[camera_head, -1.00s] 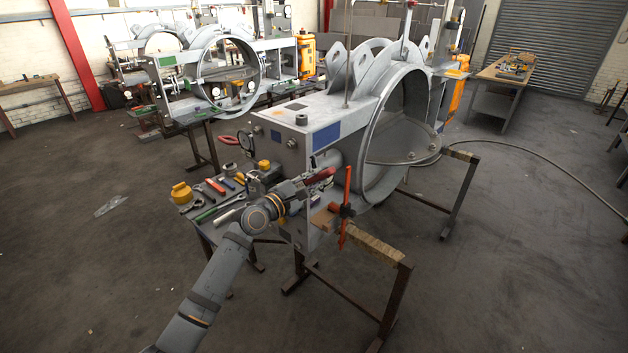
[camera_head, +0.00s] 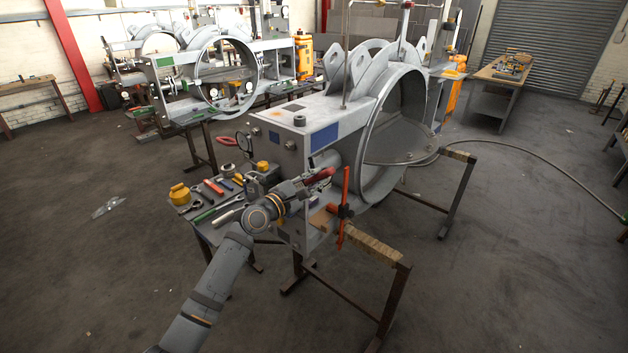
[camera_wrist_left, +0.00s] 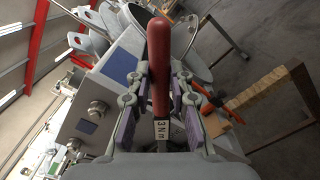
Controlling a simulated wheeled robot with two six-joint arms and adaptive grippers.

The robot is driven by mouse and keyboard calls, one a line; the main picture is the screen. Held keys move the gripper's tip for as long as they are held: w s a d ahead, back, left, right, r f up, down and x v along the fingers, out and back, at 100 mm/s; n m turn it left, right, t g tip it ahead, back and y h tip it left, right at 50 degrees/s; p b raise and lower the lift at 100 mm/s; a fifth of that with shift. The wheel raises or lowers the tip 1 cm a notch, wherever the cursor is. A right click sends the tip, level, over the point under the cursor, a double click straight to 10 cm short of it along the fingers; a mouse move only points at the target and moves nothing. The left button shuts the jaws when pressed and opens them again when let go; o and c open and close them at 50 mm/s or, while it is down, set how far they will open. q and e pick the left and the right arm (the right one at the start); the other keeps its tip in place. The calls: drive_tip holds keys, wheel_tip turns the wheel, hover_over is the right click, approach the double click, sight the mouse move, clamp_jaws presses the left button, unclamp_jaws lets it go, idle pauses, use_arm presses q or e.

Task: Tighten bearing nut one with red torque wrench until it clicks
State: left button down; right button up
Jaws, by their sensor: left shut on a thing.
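The red torque wrench (camera_wrist_left: 159,62) is in my left gripper (camera_wrist_left: 158,100), its red handle pointing up and away in the left wrist view. A label reading "3 Nm" shows at its lower end. In the head view the red handle (camera_head: 320,174) sticks out past the left gripper (camera_head: 300,186), beside the grey damper housing (camera_head: 326,112). The fingers are shut on the wrench. The wrench's working end is hidden, so I cannot tell whether it is on a nut. Round fittings (camera_wrist_left: 97,109) show on the housing face; I cannot tell which is bearing nut one. My right gripper is not in view.
A small bench with tools, including a yellow pot (camera_head: 180,194) and a green-handled tool (camera_head: 203,215), stands left of the housing. An orange clamp (camera_head: 346,190) stands close right of the wrench, above a wooden-topped trestle (camera_head: 372,246). Open floor lies in front.

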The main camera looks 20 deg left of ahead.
use_arm(q)
drive_tip(key=shift+s+a+r, duration=0.1)
drive_tip(key=shift+s, duration=0.1)
idle(0.4)
drive_tip(key=shift+w+d+p, duration=0.25)
drive_tip(key=shift+w+p, duration=0.05)
drive_tip(key=shift+w, duration=0.35)
idle(0.8)
drive_tip(key=shift+w+d, duration=0.15)
drive_tip(key=shift+w, duration=0.2)
drive_tip(key=c, duration=1.1)
unclamp_jaws()
drive_tip(key=shift+c, duration=0.4)
drive_tip(key=shift+s, duration=0.1)
drive_tip(key=c, duration=0.3)
drive_tip(key=shift+c, duration=0.2)
